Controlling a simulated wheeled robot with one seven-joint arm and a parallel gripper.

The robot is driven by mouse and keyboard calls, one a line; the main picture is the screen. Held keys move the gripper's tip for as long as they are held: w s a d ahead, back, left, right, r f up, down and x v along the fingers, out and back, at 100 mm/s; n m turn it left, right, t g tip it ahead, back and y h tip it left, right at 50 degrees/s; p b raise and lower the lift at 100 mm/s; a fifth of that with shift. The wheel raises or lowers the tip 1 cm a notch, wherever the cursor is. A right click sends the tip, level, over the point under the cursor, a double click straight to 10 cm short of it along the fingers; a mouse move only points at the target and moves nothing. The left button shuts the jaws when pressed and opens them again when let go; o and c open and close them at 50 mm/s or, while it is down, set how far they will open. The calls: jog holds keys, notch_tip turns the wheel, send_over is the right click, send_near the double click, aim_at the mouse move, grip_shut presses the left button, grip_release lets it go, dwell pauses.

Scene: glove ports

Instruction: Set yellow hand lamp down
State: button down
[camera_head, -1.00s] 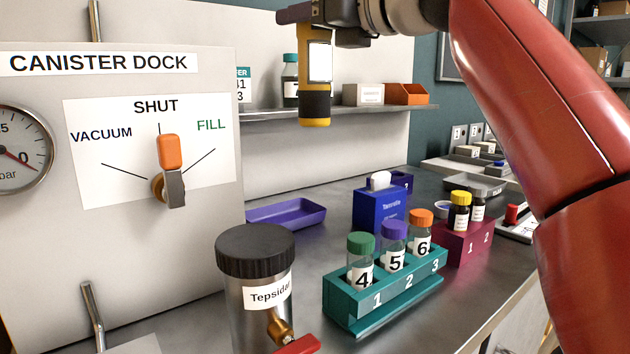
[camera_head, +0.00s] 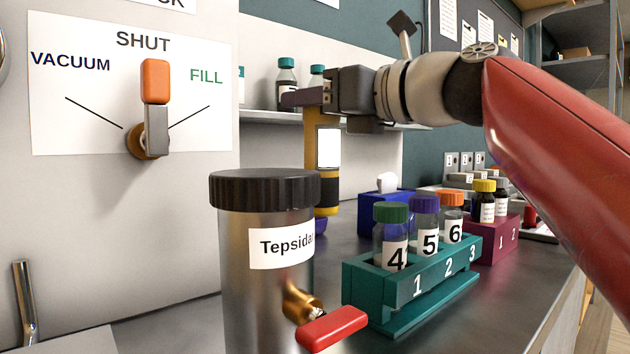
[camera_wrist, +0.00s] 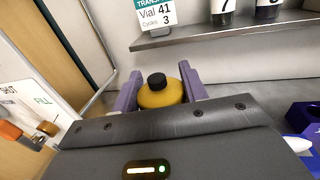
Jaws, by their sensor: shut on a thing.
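The yellow hand lamp (camera_head: 326,190) hangs upright in my gripper (camera_head: 310,98) in the head view, with a white panel on its side. Its lower end is partly hidden behind the canister, and I cannot tell whether it touches the bench. In the wrist view the lamp's yellow top with a black knob (camera_wrist: 160,88) sits between the two purple fingers of my gripper (camera_wrist: 160,92), which is shut on it.
A steel canister (camera_head: 262,290) labelled Tepsidal with a red-handled valve stands in front. A teal rack (camera_head: 400,290) of numbered vials, a blue box (camera_head: 385,212) and a maroon rack (camera_head: 492,240) stand to the right. A shelf (camera_head: 265,117) runs behind.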

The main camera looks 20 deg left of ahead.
aim_at(314, 143)
notch_tip(314, 143, down, 6)
jog(key=b, duration=0.3)
jog(key=shift+r, duration=0.15)
jog(key=c, duration=0.8)
grip_release()
jog(key=shift+o, duration=0.2)
jog(key=shift+r, duration=0.1)
jog(key=b+v, duration=0.1)
jog(key=v, duration=1.1)
